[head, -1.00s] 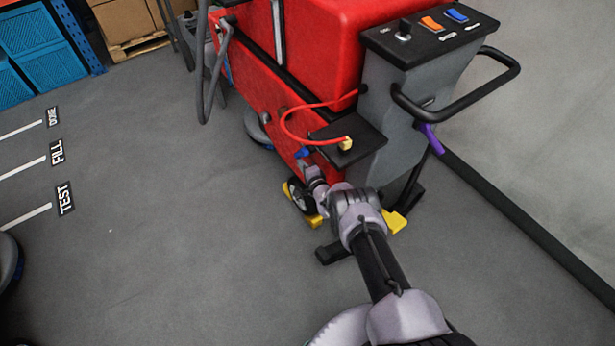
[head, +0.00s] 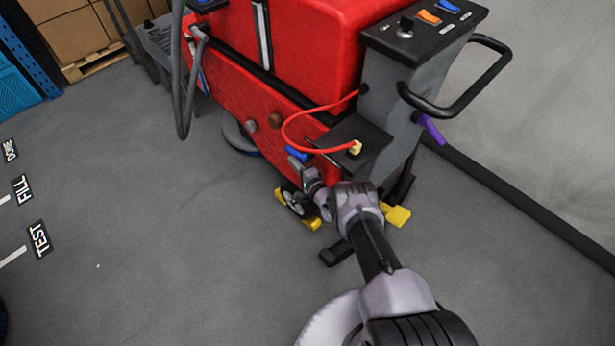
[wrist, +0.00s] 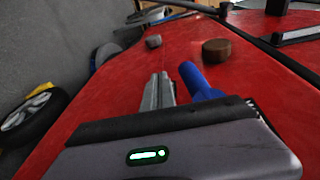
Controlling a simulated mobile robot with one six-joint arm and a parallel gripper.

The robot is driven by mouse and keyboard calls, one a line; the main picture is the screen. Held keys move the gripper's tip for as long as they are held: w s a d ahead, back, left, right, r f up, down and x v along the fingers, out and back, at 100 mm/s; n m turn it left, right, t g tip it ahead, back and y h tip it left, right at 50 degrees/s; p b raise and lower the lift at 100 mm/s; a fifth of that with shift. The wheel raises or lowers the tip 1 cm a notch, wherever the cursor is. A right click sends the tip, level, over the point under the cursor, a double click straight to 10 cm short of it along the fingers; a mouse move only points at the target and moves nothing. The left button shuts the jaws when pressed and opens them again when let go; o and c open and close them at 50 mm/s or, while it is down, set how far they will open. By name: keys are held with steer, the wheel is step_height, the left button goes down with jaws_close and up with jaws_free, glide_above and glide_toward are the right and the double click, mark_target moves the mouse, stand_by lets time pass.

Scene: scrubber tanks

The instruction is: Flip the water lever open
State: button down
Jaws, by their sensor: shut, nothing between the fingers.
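My gripper (head: 297,163) is shut and empty at the scrubber's side, by the lever. In the wrist view the closed fingers (wrist: 158,92) point along the red panel. The lever's lower end is hidden behind my gripper's body.
A brown round knob (wrist: 216,50) and a grey knob (wrist: 153,41) stand out from the red panel ahead. A wheel with yellow chocks (head: 313,223) is below. Open floor lies left.

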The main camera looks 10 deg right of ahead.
steer(key=shift+w+a+r+t, duration=0.1)
steer(key=shift+r+t, duration=0.05)
steer(key=shift+t, duration=0.15)
stand_by(0.4)
steer(key=f+p+v, duration=0.1)
steer(key=p+v, duration=0.6)
steer(key=v, duration=1)
steer(key=shift+d+r, duration=0.2)
steer(key=shift+r, duration=0.2)
